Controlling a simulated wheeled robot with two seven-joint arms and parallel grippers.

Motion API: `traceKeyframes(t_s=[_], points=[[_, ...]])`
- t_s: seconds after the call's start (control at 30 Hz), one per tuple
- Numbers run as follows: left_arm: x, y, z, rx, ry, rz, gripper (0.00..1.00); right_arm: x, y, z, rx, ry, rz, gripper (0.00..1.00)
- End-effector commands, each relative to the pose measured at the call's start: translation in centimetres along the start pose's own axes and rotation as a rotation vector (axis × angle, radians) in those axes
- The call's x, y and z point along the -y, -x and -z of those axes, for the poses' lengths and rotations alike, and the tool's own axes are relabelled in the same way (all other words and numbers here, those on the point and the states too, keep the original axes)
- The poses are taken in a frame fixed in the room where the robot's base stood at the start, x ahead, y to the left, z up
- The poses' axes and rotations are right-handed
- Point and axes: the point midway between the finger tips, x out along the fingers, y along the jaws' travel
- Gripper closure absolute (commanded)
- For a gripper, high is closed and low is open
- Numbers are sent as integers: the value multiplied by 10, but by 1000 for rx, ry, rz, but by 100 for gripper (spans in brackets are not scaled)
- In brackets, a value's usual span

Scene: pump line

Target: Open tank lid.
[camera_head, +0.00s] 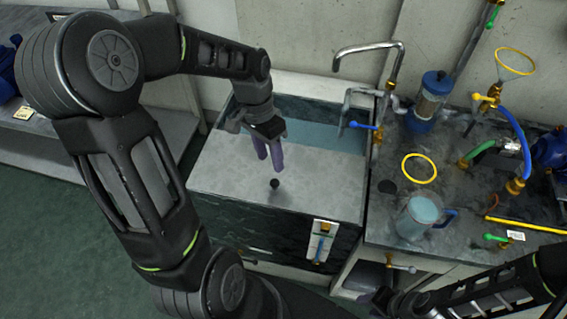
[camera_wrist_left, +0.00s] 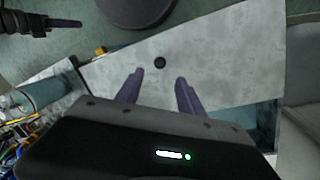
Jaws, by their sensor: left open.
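The tank lid (camera_head: 235,175) is a flat grey metal plate with a small black knob (camera_head: 275,184); the knob also shows in the left wrist view (camera_wrist_left: 160,63). The lid lies over the front of the dark tank (camera_head: 270,228). A strip at the back is uncovered, with bluish water (camera_head: 310,132) inside. My left gripper (camera_head: 271,160) is open and empty above the lid, with its purple fingers pointing down behind the knob, apart from it. My right gripper (camera_head: 385,300) is low at the bottom right, away from the lid; its jaws are unclear.
A metal tap (camera_head: 375,46) and blue-handled valve (camera_head: 362,126) stand right of the tank. The counter holds a jug of blue liquid (camera_head: 416,217), a yellow ring (camera_head: 419,168), a blue filter canister (camera_head: 430,100) and hoses. A shelf (camera_head: 30,150) stands at the left.

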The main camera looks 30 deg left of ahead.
Motion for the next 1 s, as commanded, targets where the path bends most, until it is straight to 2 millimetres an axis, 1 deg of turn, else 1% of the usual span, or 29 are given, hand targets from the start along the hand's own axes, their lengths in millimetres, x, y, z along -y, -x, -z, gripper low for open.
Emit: traceKeyframes(t_s=[0.3, 0.43, 0.57, 0.8, 0.9, 1.0], points=[[0, -1, 0, 0, 1, -1, 55, 0, 0, -1, 2, 0, 0, 64], [0, -7, 0, 2, 1, -1, 55, 0, 1, 0, 1, 0, 0, 64], [-1, -22, -1, 4, 2, -3, 55, 1, 3, -1, 2, -1, -1, 64], [-1, -59, -1, 4, 0, -3, 55, 2, 7, -1, 3, -2, -2, 64], [-1, -70, 0, 3, 1, -2, 55, 2, 8, -2, 3, -2, -3, 64], [0, -77, 0, 1, 1, -1, 55, 2, 8, -2, 3, -2, -3, 64]])
